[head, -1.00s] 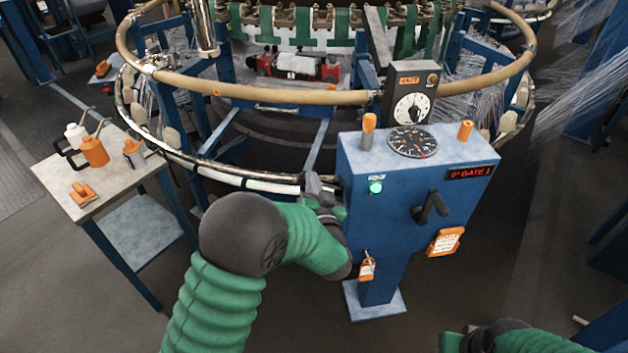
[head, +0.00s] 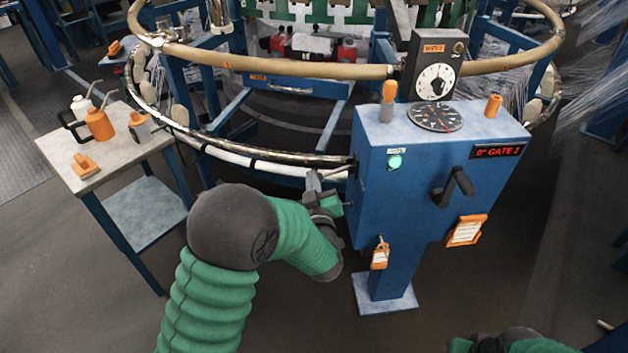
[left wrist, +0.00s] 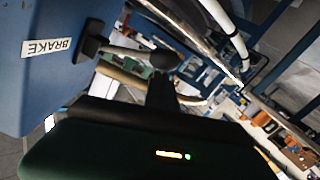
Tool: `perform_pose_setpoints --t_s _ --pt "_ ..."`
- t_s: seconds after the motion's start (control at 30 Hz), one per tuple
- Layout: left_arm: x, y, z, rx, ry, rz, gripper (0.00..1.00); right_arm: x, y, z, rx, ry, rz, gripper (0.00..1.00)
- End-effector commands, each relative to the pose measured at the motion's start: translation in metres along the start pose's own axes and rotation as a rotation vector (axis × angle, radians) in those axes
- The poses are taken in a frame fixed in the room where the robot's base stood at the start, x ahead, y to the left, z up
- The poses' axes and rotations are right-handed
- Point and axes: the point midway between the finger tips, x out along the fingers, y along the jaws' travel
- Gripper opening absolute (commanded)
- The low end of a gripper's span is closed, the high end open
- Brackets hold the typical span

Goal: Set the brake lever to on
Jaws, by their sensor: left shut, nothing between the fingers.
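In the head view the lever (head: 338,172) shows small on the left side of the blue control cabinet (head: 400,185). My left gripper (head: 313,180) is shut and empty, at the lever's outer end, left of the cabinet. In the left wrist view its dark fingers (left wrist: 161,88) overlap the knob; I cannot tell whether they touch it. My right gripper is out of view; only part of my right arm shows.
The loom's lower ring (head: 235,150) runs just behind my left gripper. A crank handle (head: 453,188) and orange tags are on the cabinet front. A side table (head: 100,160) with bottles stands at left. Open floor lies between table and cabinet.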

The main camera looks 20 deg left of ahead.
Motion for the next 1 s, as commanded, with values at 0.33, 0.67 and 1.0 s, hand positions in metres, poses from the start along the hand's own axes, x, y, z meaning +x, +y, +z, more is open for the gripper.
perform_pose_setpoints --t_s 0.33,0.67,1.0 --pt "0.001 -0.004 0.019 -0.085 0.001 0.005 0.0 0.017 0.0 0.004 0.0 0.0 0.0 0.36" --pt "0.001 -0.004 0.025 -0.082 -0.005 0.004 0.0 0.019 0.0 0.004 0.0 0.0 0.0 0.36" --pt "0.0 -0.004 0.027 -0.08 -0.012 0.004 0.0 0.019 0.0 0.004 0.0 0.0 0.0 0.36"
